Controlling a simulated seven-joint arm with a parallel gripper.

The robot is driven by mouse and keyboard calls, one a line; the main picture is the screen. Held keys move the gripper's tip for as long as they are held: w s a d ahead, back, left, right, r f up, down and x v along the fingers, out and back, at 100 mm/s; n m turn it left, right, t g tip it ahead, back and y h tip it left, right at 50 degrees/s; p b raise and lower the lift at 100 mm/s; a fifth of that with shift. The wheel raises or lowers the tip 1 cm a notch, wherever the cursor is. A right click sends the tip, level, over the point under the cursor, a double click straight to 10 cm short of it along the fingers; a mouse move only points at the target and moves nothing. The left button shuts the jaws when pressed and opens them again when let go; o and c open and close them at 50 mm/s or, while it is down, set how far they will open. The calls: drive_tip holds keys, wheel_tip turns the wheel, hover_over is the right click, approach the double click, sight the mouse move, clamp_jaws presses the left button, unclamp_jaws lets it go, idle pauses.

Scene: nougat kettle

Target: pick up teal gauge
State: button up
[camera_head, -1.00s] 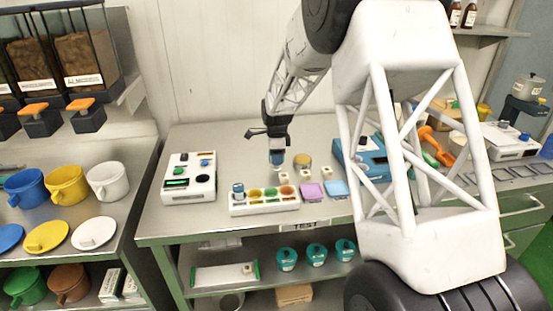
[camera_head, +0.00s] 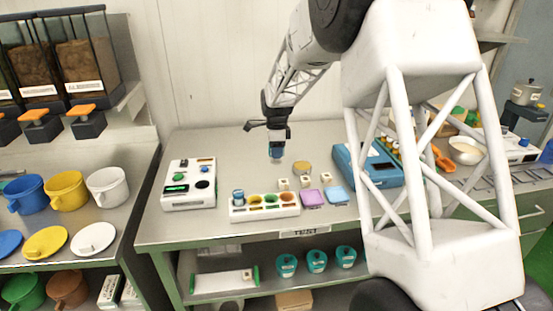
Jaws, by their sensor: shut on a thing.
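My gripper (camera_head: 276,142) is above the metal test table, behind the white tray. It points down and is shut on a small teal-blue cylinder, which I take for the teal gauge (camera_head: 277,152). The gauge hangs upright below the fingers, seemingly clear of the table. Its upper part is hidden by the gripper.
The white tray (camera_head: 263,212) has coloured wells and a similar blue-grey cylinder (camera_head: 238,197) at its left end. A white device (camera_head: 188,197) stands left, a blue device (camera_head: 384,176) right.

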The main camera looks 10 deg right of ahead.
drive_tip(key=shift+r, duration=2.35)
drive_tip(key=o, duration=0.5)
drive_tip(key=shift+c, duration=1.5)
drive_tip(key=d, duration=1)
drive_tip(key=shift+w+f, duration=0.15)
drive_tip(key=shift+f, duration=0.05)
